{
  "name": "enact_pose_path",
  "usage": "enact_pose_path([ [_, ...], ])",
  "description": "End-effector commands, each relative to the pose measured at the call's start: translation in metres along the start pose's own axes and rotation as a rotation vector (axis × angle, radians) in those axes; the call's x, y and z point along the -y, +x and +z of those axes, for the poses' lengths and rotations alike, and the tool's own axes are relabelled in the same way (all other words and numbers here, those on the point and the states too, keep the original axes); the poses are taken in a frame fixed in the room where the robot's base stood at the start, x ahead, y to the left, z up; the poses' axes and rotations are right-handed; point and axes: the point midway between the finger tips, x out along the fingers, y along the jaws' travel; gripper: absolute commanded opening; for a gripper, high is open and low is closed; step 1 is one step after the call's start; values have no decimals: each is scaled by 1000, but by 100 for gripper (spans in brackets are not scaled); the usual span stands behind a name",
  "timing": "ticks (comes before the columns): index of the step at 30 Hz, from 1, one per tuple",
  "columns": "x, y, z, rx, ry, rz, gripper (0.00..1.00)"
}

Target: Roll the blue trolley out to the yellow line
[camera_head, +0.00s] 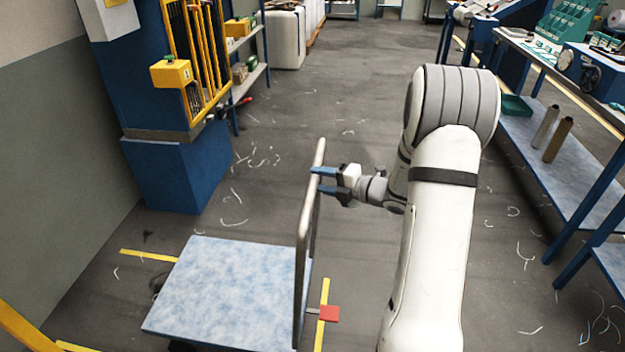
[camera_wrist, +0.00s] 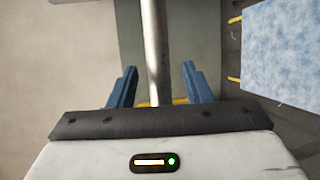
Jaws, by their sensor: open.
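The blue trolley (camera_head: 225,290) stands on the floor at the lower left of the head view. It has a mottled light-blue deck and an upright grey tube handle (camera_head: 303,235) on its right side. My gripper (camera_head: 322,180) is at the upper far part of the handle, with its blue fingers pointing left. In the wrist view, the handle bar (camera_wrist: 154,45) runs between the two open fingers (camera_wrist: 159,85), with a gap on both sides. The deck (camera_wrist: 285,55) shows at the right there. Yellow line pieces lie on the floor left of the deck (camera_head: 150,256) and right of it (camera_head: 323,300).
A small red block (camera_head: 329,313) sits low beside the handle's near end. A blue machine with a yellow grille (camera_head: 195,60) stands behind the trolley at the left. A long blue workbench (camera_head: 560,170) lines the right. The aisle floor between (camera_head: 330,90) is clear except for thread scraps.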

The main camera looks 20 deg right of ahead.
Motion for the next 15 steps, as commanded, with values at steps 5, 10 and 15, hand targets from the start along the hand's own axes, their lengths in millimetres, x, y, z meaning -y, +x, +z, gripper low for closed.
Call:
enact_pose_path([
  [5,1,-28,0,3,0,0,45],
  [10,0,-38,0,1,0,0,45],
  [15,0,-38,0,1,1,0,45],
])
